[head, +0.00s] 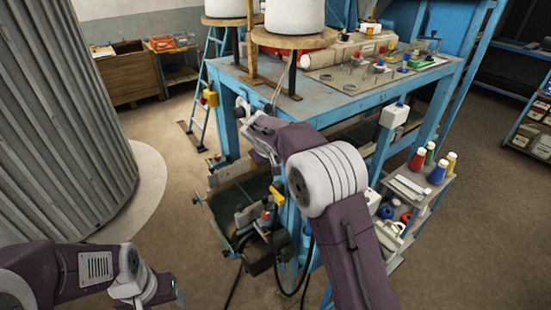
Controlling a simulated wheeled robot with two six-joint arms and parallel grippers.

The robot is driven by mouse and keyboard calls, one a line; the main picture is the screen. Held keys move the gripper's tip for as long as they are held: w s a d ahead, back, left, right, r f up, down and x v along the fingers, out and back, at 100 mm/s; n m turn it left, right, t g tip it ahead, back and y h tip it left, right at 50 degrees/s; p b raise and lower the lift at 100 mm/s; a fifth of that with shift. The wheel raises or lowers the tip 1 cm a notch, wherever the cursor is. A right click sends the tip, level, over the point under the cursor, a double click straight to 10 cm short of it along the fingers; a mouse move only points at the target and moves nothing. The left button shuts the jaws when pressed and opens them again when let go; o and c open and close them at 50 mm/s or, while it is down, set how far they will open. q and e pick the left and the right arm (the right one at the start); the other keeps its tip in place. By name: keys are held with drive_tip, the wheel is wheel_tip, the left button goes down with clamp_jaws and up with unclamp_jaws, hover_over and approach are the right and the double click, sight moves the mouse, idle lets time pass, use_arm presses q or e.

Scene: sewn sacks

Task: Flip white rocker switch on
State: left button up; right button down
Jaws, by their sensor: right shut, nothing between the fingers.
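A small white box (394,115) with a blue piece on top is fixed to the blue table's right front leg. I cannot make out a rocker on it, and no white rocker switch shows clearly elsewhere. My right gripper (247,113) is shut and empty, by the table's left front corner, close to a small pale fitting there. I cannot tell whether they touch. My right arm crosses the front of the table and hides part of it. My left gripper (174,292) is low at the bottom left, far from the table; its jaws are too unclear to tell.
The blue table (335,112) carries a board with small parts. A shelf cart (418,190) with coloured bottles stands right of my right arm. Below the table are a dark machine and hanging cables. A corrugated grey silo (60,120) stands left; floor between is clear.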

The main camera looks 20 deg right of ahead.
drive_tip(key=shift+w+d+f, duration=0.1)
drive_tip(key=shift+w+d, duration=0.1)
idle(0.3)
